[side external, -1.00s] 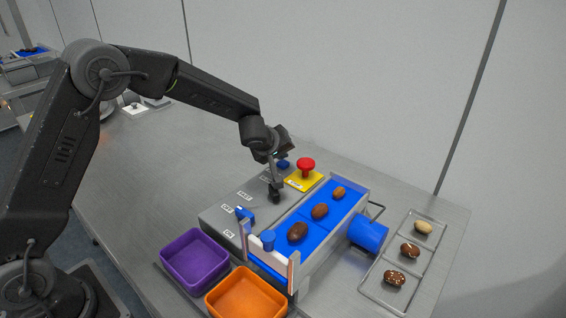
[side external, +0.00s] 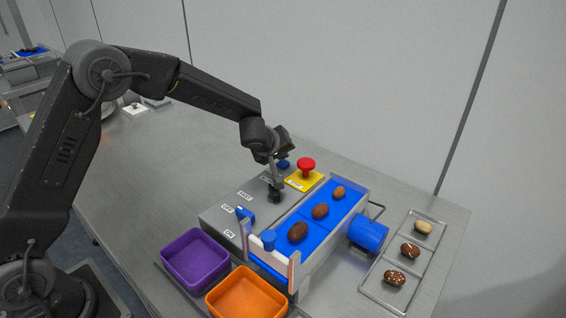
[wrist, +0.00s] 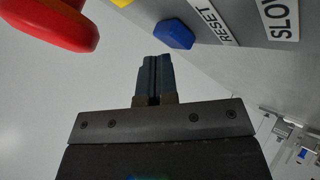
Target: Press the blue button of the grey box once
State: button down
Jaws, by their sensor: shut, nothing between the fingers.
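The grey box (side external: 228,212) lies along the left side of the conveyor on the steel table. Its blue button (side external: 284,164) is at the far end, partly behind my gripper. In the wrist view the blue button (wrist: 175,34) is hexagonal and sits beside a RESET label. My gripper (side external: 275,197) points down over the box, nearer the camera than the button, its fingers together and empty. In the wrist view my gripper (wrist: 155,60) shows just beside the button; I cannot tell whether its tips touch the box.
A red mushroom button (side external: 306,165) on a yellow base stands close by; it also shows in the wrist view (wrist: 60,24). A blue knob (side external: 244,213) is on the box's near end. Purple (side external: 166,258) and orange (side external: 216,298) bins stand in front.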

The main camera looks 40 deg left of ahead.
aim_at(280, 163)
jog(key=shift+s+f, duration=0.25)
jog(key=shift+f, duration=0.65)
jog(key=shift+a+r, duration=0.1)
jog(key=shift+r, duration=0.2)
dwell(0.5)
jog(key=shift+r, duration=0.5)
jog(key=shift+w+r, duration=0.1)
jog(key=shift+r, duration=2.15)
